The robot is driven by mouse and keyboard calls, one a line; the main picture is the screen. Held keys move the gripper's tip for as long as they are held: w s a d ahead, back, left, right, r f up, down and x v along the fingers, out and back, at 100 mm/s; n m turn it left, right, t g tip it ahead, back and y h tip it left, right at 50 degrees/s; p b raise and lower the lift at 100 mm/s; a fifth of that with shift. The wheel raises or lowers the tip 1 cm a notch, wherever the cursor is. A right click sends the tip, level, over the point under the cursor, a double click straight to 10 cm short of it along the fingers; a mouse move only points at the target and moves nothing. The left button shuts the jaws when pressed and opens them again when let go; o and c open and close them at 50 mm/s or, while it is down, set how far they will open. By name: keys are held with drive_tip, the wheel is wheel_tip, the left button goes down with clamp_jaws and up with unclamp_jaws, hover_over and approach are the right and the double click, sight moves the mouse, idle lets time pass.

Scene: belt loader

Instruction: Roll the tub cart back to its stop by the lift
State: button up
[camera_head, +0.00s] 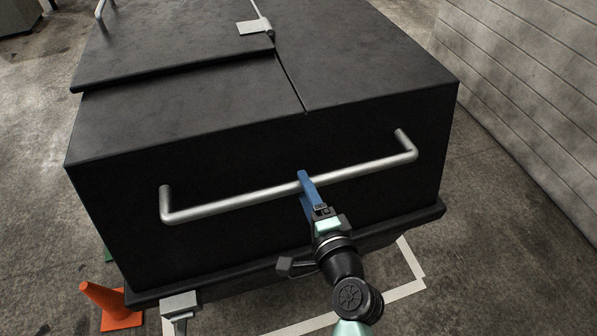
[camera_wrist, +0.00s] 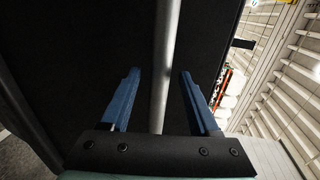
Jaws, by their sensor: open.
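The black tub cart (camera_head: 210,160) fills the middle of the head view, with a closed-looking dark lid on top. A silver bar handle (camera_head: 240,202) runs across its near face. My gripper (camera_head: 304,180) is at the handle, right of its middle. In the wrist view the blue fingers of my gripper (camera_wrist: 160,90) stand apart, one on each side of the handle (camera_wrist: 163,60), with gaps between bar and fingers. A small grey pedal-like part (camera_head: 297,266) shows at the cart's lower edge. I cannot make out the lift for sure.
An orange cone (camera_head: 110,305) stands at the cart's near left corner. Pale floor tape (camera_head: 408,290) shows under and in front of the cart. A grey block wall (camera_head: 535,85) runs along the right, with bare floor (camera_head: 500,210) between.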

drive_tip(key=x, duration=0.5)
drive_tip(key=shift+w+a, duration=0.1)
drive_tip(key=shift+w, duration=0.2)
drive_tip(key=shift+c, duration=0.4)
clamp_jaws()
idle(0.8)
